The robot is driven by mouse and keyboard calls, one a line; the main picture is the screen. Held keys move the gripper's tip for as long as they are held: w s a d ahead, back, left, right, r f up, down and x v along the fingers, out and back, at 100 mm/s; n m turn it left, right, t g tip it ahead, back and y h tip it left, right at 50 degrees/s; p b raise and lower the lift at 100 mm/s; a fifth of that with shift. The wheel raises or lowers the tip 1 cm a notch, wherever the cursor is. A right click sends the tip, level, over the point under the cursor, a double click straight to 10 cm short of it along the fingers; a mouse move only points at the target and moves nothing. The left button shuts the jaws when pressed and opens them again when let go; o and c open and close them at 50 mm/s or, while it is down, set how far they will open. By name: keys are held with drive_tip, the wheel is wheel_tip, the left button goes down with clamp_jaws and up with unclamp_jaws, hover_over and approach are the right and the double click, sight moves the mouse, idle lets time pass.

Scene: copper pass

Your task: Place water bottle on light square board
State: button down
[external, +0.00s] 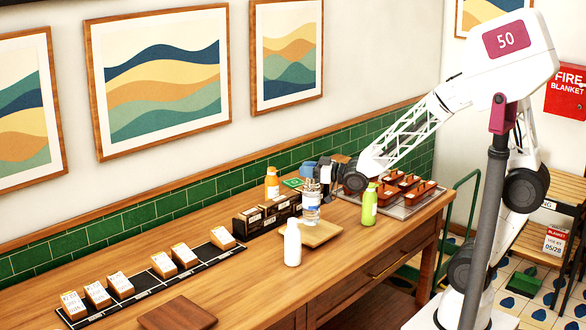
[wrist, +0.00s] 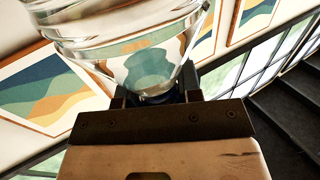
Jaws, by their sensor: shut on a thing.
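The clear water bottle (external: 311,212) with a blue and white label is upright in the external view. My gripper (external: 313,172) is shut on its upper part. The bottle also fills the top of the wrist view (wrist: 150,62), between my fingers (wrist: 153,94). The light square board (external: 321,236) lies on the wooden counter. The bottle's base overlaps the board's back-left part in the picture; I cannot tell whether it touches the board or hangs just above it.
A white bottle (external: 292,243) stands at the board's front-left, a green bottle (external: 369,205) to its right, and an orange bottle (external: 272,184) behind. A dark box (external: 250,222) is left of the board; a tray (external: 402,208) of copper-coloured pans lies right.

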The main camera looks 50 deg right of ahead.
drive_tip(key=shift+f, duration=1.2)
drive_tip(key=c, duration=0.8)
unclamp_jaws()
drive_tip(key=shift+f, duration=0.1)
drive_tip(key=shift+r, duration=0.2)
drive_tip(key=shift+v, duration=6)
